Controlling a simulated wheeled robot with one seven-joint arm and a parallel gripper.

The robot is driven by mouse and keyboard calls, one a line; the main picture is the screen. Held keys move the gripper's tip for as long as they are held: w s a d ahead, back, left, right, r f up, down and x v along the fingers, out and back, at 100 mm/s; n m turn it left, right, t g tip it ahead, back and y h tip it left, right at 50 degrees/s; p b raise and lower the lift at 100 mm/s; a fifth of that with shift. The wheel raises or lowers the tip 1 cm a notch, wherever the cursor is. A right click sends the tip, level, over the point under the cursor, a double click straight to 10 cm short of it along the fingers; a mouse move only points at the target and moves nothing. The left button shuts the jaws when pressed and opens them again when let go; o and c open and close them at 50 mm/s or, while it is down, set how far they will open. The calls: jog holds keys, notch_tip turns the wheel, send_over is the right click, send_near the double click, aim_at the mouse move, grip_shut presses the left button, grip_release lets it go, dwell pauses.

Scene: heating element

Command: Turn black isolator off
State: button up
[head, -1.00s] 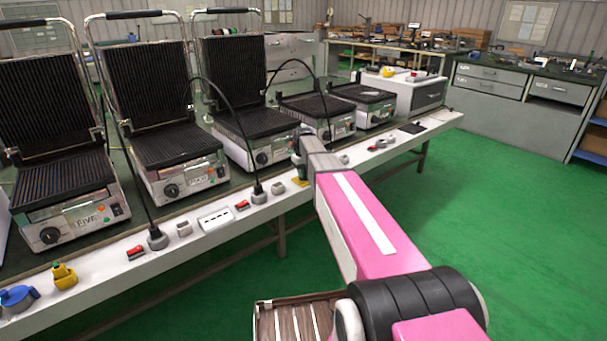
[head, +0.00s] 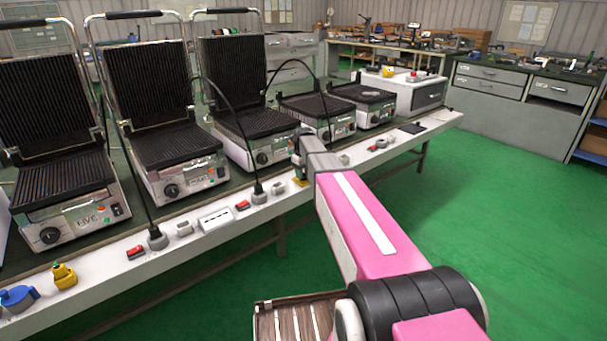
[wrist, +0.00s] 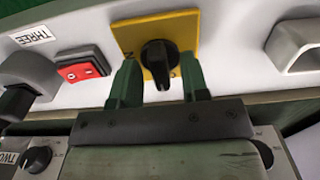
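The black isolator (wrist: 158,58) is a dark rotary knob on a yellow plate (wrist: 183,30) on the white bench front. In the wrist view its handle lies roughly along the picture's vertical, and the plate's markings are partly covered. My gripper (wrist: 160,70) is open, with one green finger on each side of the knob's lower part. Gaps show between the fingers and the knob, with no clear contact. In the head view the yellow plate (head: 300,182) shows only in part, and my gripper (head: 299,158) hides the knob.
A red switch (wrist: 82,68) and a grey socket with a black plug (wrist: 22,85) sit left of the plate, under a THREE label (wrist: 33,37). A grey socket (wrist: 293,45) is at right. Several grills, including one open grill (head: 250,130), line the bench. Green floor is clear at right.

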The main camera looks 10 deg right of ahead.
aim_at(304, 173)
jog(key=shift+r, duration=0.1)
notch_tip(304, 173, up, 11)
jog(key=shift+f, duration=0.2)
dwell(0.5)
jog(key=shift+s, duration=0.1)
